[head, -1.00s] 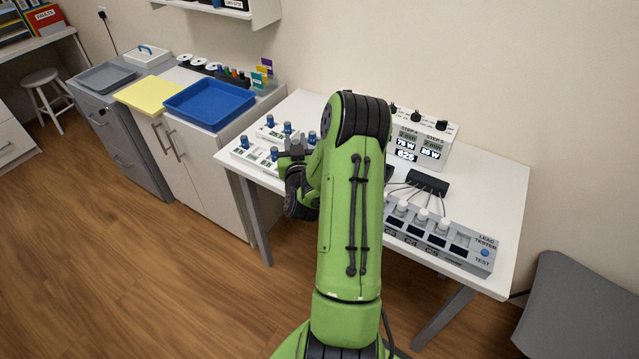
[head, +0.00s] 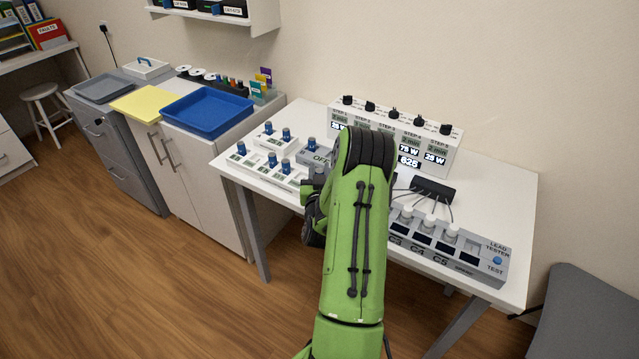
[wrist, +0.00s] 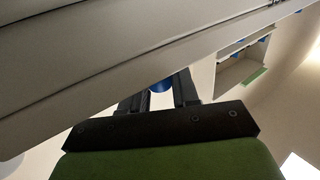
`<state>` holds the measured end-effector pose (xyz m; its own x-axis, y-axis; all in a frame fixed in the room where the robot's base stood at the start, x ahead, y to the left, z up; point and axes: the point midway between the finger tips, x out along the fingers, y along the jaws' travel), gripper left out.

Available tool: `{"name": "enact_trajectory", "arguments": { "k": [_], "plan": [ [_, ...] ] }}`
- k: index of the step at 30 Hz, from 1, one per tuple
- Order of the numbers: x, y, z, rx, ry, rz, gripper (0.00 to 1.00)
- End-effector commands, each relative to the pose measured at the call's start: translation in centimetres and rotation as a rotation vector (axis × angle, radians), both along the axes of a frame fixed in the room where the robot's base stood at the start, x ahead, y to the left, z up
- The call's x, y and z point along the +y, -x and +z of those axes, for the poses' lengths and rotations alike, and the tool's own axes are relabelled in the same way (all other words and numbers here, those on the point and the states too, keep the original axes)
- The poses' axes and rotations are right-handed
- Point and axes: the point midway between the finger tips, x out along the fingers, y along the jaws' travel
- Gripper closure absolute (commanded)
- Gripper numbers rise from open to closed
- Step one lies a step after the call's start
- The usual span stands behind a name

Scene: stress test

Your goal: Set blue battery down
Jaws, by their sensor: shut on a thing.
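My gripper (wrist: 160,98) shows in the wrist view with its two dark fingers shut on a small blue thing, the blue battery (wrist: 161,86). Only its rounded end shows between the fingertips. In the head view my green arm covers most of the gripper and what it holds, near the front left of the white table (head: 500,180). Several other blue-topped cells stand upright in white holders on the left of that table, such as a blue cell (head: 286,134) and another blue cell (head: 241,148).
A control box with knobs and step displays (head: 430,145) stands at the back of the table. A black block with leads (head: 432,189) and a lead tester (head: 450,245) lie to the right of my arm. A blue tray (head: 207,112) sits on the cabinet at left. A grey chair is at lower right.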

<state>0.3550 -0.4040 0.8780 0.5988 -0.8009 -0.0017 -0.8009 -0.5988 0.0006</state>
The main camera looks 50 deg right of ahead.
Motion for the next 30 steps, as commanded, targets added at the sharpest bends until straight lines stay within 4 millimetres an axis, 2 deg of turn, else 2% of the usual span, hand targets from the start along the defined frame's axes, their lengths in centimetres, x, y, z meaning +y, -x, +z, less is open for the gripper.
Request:
{"name": "enact_trajectory", "arguments": {
  "k": [1,13,14,18,19,30],
  "plan": [
    [0.02,-0.04,-0.95,0.0,0.001,0.001,1.0],
    [0.0,-0.01,-1.31,-0.002,0.002,0.0,1.0],
    [0.0,-0.01,-1.34,-0.001,0.002,0.0,0.69],
    [-0.01,0.0,-1.21,-0.001,0.002,0.0,0.47],
    [-0.01,0.0,-1.21,-0.001,0.002,0.0,0.45],
    [-0.13,-0.04,-1.21,-0.002,0.002,0.0,0.45]
  ]
}}
